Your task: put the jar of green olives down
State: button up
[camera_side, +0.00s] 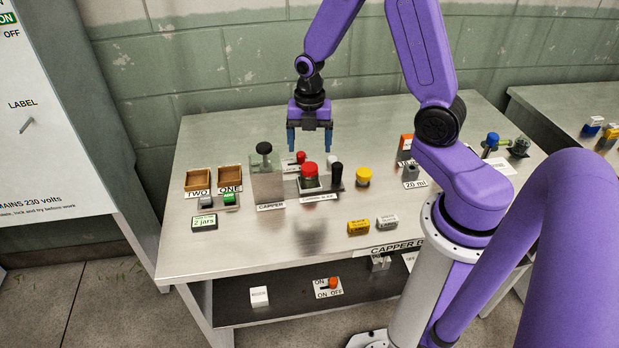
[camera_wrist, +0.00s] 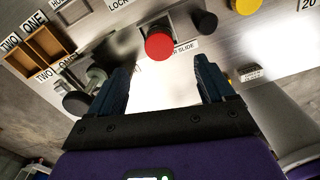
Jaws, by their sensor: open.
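My gripper (camera_side: 310,147) is open and empty, pointing down above the middle of the bench. In the wrist view its two fingers frame bare metal, with a round red top (camera_wrist: 160,45) just beyond the tips. In the side view this red-topped thing (camera_side: 309,169) stands on the slide beside the capper (camera_side: 267,177), below my gripper and apart from it. I cannot tell whether it is the jar of green olives; no olives can be made out. A yellow-lidded jar (camera_side: 362,177) stands to its right on the bench.
A dark post (camera_side: 336,171) stands close right of the red top. Two wooden trays (camera_side: 198,179) marked TWO and ONE are at the left. The bench's front middle is clear.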

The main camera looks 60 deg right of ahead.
aim_at(310, 166)
notch_tip(310, 166, down, 5)
jog(key=shift+w+d+f, duration=0.1)
jog(key=shift+d+f, duration=0.05)
jog(key=shift+f, duration=1.15)
jog(key=shift+w+d+f, duration=0.1)
jog(key=shift+f, duration=1.2)
jog(key=c, duration=1.3)
jog(key=shift+r, duration=0.15)
